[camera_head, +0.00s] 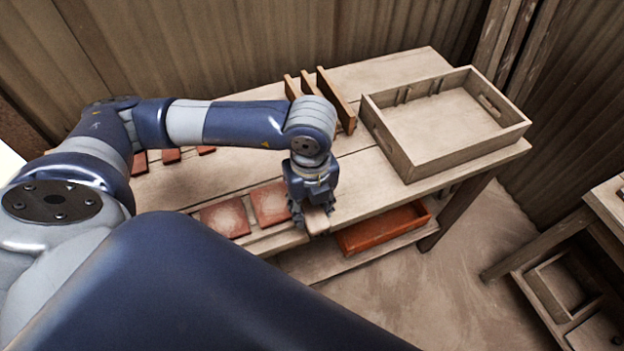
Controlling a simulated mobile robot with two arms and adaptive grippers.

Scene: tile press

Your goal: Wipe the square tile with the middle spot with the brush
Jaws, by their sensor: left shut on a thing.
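My left gripper (311,204) points down at the front edge of the wooden table, right of two reddish square tiles. It is shut on a pale wooden block, likely the brush (317,222), mostly hidden by the fingers; I see no bristles. The nearer tile (270,203) lies just left of the gripper, and the other tile (225,217) lies further left. Both have pale, dusty faces; I cannot tell which one has the middle spot. My right gripper is not in view.
A large open wooden tray (397,154) stands on the table's right end. A wooden rack (337,97) with upright slats is behind my left wrist. Small red pieces (171,155) lie at the back left. An orange-red tray (384,229) sits on the lower shelf.

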